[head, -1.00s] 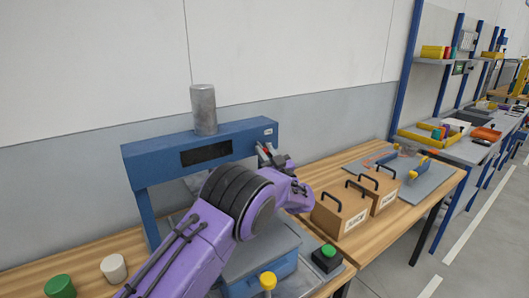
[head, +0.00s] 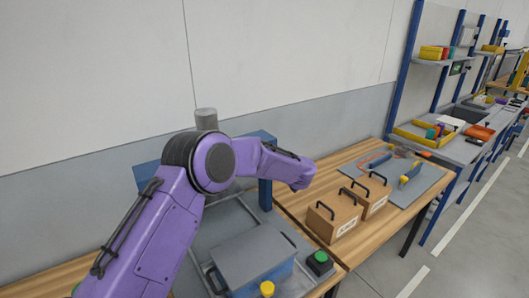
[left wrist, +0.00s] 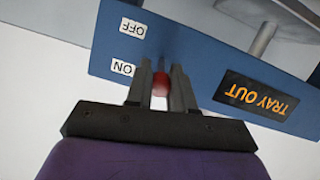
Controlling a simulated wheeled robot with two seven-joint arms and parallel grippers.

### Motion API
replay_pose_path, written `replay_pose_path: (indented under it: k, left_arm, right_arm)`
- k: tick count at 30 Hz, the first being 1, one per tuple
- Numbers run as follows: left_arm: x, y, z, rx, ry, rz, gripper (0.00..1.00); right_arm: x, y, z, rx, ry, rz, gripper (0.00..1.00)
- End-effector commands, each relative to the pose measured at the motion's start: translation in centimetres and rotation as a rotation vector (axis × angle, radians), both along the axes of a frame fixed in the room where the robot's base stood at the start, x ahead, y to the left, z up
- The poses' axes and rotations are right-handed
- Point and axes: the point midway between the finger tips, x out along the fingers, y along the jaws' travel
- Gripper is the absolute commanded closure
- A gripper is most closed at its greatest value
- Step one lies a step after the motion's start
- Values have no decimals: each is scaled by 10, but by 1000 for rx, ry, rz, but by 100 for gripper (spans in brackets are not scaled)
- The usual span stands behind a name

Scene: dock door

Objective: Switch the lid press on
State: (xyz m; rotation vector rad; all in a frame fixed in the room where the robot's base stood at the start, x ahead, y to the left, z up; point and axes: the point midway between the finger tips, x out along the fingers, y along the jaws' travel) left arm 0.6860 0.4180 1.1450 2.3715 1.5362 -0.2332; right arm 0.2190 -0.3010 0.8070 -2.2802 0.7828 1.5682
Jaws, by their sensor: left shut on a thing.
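The lid press (head: 265,142) is a blue frame with a grey cylinder (head: 206,119) on top; my left arm hides most of it in the head view. In the left wrist view, its blue beam (left wrist: 185,57) appears upside down, with an ON label (left wrist: 122,68), an OFF label (left wrist: 132,28) and a display (left wrist: 255,95) reading TRAY OUT. My left gripper (left wrist: 161,85) is shut on the red switch knob (left wrist: 160,82), beside the ON label. The fingers hide the rest of the switch, so I cannot tell its setting. My right gripper is out of view.
The floor at right is clear.

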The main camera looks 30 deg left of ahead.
Motion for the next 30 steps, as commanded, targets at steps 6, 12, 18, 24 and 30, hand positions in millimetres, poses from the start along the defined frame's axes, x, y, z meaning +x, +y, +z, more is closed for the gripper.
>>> replay_pose_path:
  k: [6, 12, 18, 24, 30]
  left_arm:
    - [0, 2, 6, -64, 26, 0, 100]
    - [1, 2, 5, -83, 34, -1, 100]
    - [1, 2, 5, -85, 33, -1, 100]
    - [1, 2, 5, -84, 33, -1, 58]
    - [1, 2, 5, -84, 33, 0, 52]
  right_arm:
    - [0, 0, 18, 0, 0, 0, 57]
    - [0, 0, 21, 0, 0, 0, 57]
    - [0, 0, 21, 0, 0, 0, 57]
    - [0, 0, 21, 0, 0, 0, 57]
    - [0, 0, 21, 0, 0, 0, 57]
